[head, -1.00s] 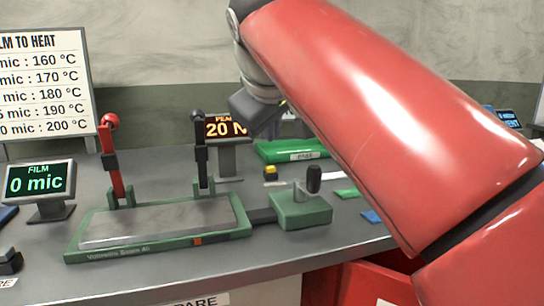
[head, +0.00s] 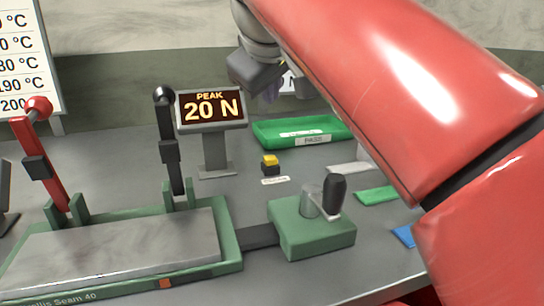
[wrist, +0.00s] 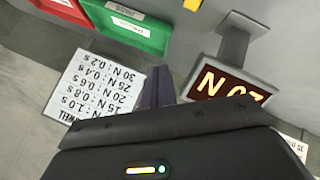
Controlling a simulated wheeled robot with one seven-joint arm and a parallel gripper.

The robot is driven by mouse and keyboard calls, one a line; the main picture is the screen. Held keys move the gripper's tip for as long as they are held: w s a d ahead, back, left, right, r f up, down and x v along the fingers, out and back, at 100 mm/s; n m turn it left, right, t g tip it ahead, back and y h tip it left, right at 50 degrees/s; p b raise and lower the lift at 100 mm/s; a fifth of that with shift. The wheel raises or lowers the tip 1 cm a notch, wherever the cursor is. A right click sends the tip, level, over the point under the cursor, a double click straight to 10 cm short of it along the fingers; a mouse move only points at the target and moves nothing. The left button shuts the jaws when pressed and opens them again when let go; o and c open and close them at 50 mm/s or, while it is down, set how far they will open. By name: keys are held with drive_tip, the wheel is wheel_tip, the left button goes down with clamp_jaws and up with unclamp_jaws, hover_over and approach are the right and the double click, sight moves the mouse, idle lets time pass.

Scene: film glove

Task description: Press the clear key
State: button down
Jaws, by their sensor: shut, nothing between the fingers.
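A small yellow key on a dark base (head: 270,165) stands on the grey bench with a white label in front of it, too small to read; I take it for the clear key. Its yellow top also shows at the upper edge of the wrist view (wrist: 192,4). My gripper (head: 270,93) is above and behind the key, near the back of the bench, apart from it. In the wrist view its fingers (wrist: 157,86) are together with nothing between them. The peak display (head: 212,108) reads 20 N.
A green tray (head: 262,134) lies behind the key. The display post stands to its left. The green sealer (head: 228,240) with its upright black lever (head: 168,150) and a green block with a black knob (head: 312,235) are in front. A dwell board (wrist: 100,98) stands behind.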

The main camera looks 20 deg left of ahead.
drive_tip(key=b, duration=0.7)
hover_over(271, 167)
drive_tip(key=shift+f, duration=4.25)
drive_tip(key=shift+f, duration=0.4)
drive_tip(key=shift+f+b, duration=0.45)
drive_tip(key=shift+f, duration=0.05)
drive_tip(key=shift+r, duration=0.15)
drive_tip(key=shift+r+p, duration=0.75)
drive_tip(key=shift+p, duration=0.25)
wheel_tip(271, 167, up, 5)
drive_tip(key=p, duration=0.5)
